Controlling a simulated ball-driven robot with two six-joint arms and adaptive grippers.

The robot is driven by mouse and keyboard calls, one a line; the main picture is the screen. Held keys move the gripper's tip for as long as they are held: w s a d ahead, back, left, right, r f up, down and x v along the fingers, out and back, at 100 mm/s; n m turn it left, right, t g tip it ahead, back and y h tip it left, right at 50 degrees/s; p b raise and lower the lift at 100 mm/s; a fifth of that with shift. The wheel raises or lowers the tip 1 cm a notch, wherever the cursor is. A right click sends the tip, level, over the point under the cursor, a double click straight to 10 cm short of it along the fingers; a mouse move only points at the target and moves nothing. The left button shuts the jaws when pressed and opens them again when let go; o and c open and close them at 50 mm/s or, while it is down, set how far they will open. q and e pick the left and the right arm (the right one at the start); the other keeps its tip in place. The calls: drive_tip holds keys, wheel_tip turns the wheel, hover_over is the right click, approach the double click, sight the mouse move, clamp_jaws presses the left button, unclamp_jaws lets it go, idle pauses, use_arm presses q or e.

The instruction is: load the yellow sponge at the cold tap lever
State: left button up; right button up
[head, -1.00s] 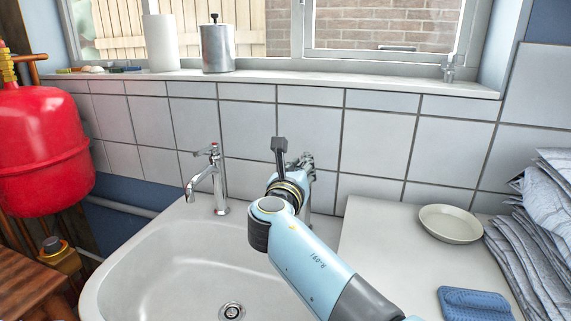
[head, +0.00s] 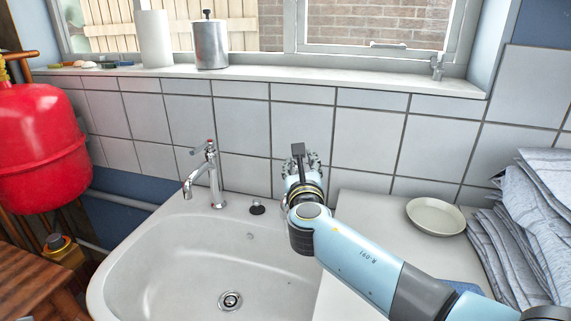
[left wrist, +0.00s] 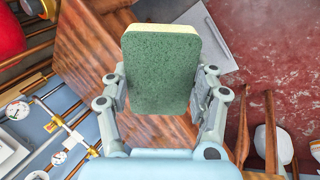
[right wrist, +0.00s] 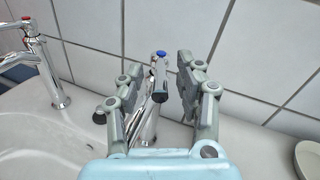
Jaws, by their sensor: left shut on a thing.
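My left gripper (left wrist: 160,92) is shut on the yellow sponge (left wrist: 160,68) in the left wrist view. The sponge's green scouring face is towards the camera, with a thin yellow edge at its top. My right gripper (right wrist: 158,92) is open at the back of the sink, and it also shows in the head view (head: 302,165). The cold tap, with a blue cap, stands between its spread fingers in the right wrist view, its lever (right wrist: 160,85) pointing towards the camera. No grip on the lever shows. In the head view my right arm hides most of this tap.
The red-capped tap (head: 208,178) stands left of my right gripper, with a black plug (head: 257,207) between them. The sink (head: 170,262) lies in front. A plate (head: 436,216) and folded cloths (head: 520,215) are at the right. A tiled wall (head: 240,125) rises close behind.

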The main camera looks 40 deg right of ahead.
drive_tip(key=v, duration=1.2)
